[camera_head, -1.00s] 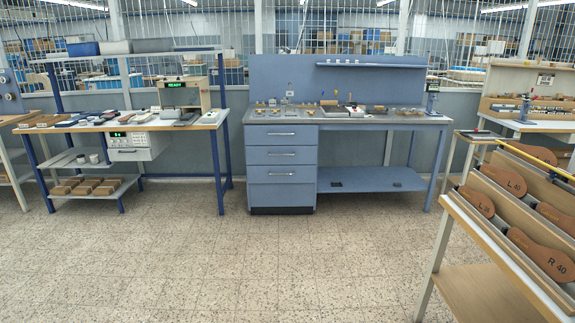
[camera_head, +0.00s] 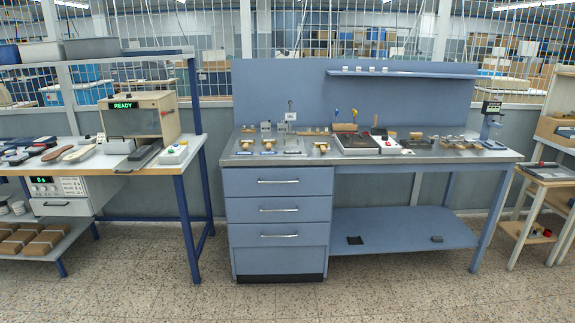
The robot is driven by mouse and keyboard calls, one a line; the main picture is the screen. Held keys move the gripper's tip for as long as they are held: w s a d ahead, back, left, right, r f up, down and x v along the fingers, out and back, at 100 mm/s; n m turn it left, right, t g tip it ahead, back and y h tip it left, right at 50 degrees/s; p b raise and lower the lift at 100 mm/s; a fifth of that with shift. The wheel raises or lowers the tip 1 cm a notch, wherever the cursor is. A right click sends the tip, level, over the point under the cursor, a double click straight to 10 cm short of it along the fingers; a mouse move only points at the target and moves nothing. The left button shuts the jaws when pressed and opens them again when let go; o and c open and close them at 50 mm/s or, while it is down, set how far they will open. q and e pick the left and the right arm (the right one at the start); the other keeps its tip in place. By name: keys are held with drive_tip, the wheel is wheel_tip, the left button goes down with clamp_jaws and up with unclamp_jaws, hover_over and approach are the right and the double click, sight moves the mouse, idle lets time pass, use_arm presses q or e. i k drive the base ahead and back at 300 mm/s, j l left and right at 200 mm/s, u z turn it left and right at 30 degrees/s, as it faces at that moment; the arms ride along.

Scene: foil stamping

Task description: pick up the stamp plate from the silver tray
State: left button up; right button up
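The blue workbench (camera_head: 345,172) stands ahead with several small brass-coloured pieces on its left half, one of them a brass piece (camera_head: 268,144) near the left end. They seem to sit on a flat silver tray (camera_head: 290,152), but its edges are hard to make out at this distance. Which brass piece is the stamp plate I cannot tell. Neither of my grippers is in view.
A bench with a READY display box (camera_head: 140,115) stands to the left. The drawer unit (camera_head: 278,215) is under the workbench's left end. A smaller table (camera_head: 550,174) stands at right. The speckled floor (camera_head: 350,300) ahead is clear.

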sight(322, 147)
drive_tip(key=i+l+u, duration=0.1)
drive_tip(key=i, duration=2)
